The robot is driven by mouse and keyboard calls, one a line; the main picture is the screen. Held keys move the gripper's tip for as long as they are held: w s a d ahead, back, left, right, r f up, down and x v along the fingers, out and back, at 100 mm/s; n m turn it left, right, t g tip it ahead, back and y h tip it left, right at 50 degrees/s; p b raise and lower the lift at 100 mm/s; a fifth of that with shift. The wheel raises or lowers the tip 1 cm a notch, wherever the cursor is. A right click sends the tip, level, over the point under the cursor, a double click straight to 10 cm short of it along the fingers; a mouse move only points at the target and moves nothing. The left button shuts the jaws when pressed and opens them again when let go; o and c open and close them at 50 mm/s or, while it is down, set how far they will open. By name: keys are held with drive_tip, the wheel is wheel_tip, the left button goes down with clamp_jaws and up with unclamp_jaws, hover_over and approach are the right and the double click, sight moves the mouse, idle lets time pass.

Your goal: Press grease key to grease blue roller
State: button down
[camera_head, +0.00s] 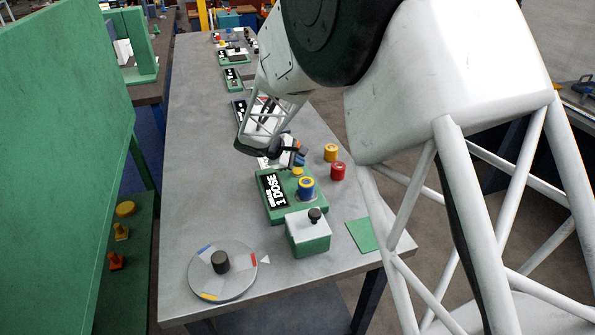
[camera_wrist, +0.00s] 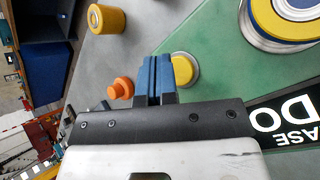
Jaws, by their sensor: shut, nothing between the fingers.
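A green plate (camera_head: 283,208) with a black "1 DOSE" label (camera_head: 271,190) lies on the grey table; it also shows in the wrist view (camera_wrist: 215,60). A yellow round button (camera_head: 297,171), which looks like the grease key, is at the plate's far end; it also shows in the wrist view (camera_wrist: 185,69), partly hidden by a finger. The blue roller (camera_head: 307,185), with yellow on it, stands upright on the plate; its edge shows in the wrist view (camera_wrist: 270,35). My gripper (camera_head: 299,159), with blue fingers (camera_wrist: 158,62), is shut and empty beside the button. Whether it touches it, I cannot tell.
A yellow roller (camera_head: 331,153) and a red roller (camera_head: 338,171) stand right of the plate. An orange knob (camera_wrist: 122,88) is near my fingers. A green-grey box (camera_head: 308,235) with a black knob and a round dial (camera_head: 238,278) are nearer the front. The table's left side is clear.

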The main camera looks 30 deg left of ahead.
sight(298, 172)
drive_tip(key=shift+f, duration=0.85)
idle(1.2)
drive_tip(key=shift+r, duration=0.15)
idle(0.3)
drive_tip(key=shift+r, duration=0.7)
drive_tip(key=shift+r, duration=0.2)
drive_tip(key=shift+r, duration=2.3)
drive_tip(key=shift+d+r, duration=0.1)
